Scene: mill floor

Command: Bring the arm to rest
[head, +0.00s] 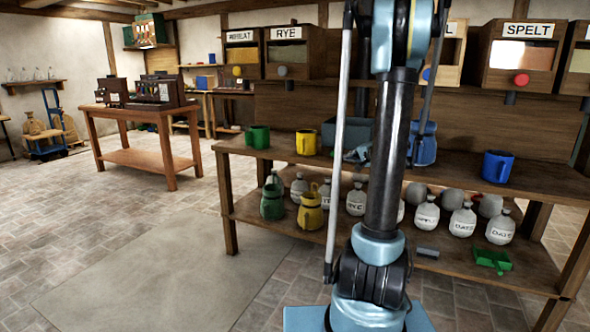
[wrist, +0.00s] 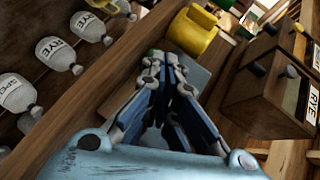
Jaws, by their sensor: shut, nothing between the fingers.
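My arm stands upright across the middle of the head view and hides part of the bench behind it. My gripper (head: 358,154) shows just left of the arm, low over the bench top and partly hidden by the arm. In the wrist view my gripper (wrist: 166,62) has its fingers drawn together with nothing between them. A grey bin (head: 334,133) is behind the gripper. A yellow mug (head: 306,142) stands left of it, and also shows beyond the fingertips in the wrist view (wrist: 192,34).
The wooden bench (head: 462,168) carries a green mug (head: 258,137) and a blue mug (head: 497,166). Labelled dispensers, including SPELT (head: 519,58), stand above. Jugs and several white bottles (head: 427,214) fill the lower shelf. A brown table (head: 140,113) is at back left. The floor (head: 130,240) at left is clear.

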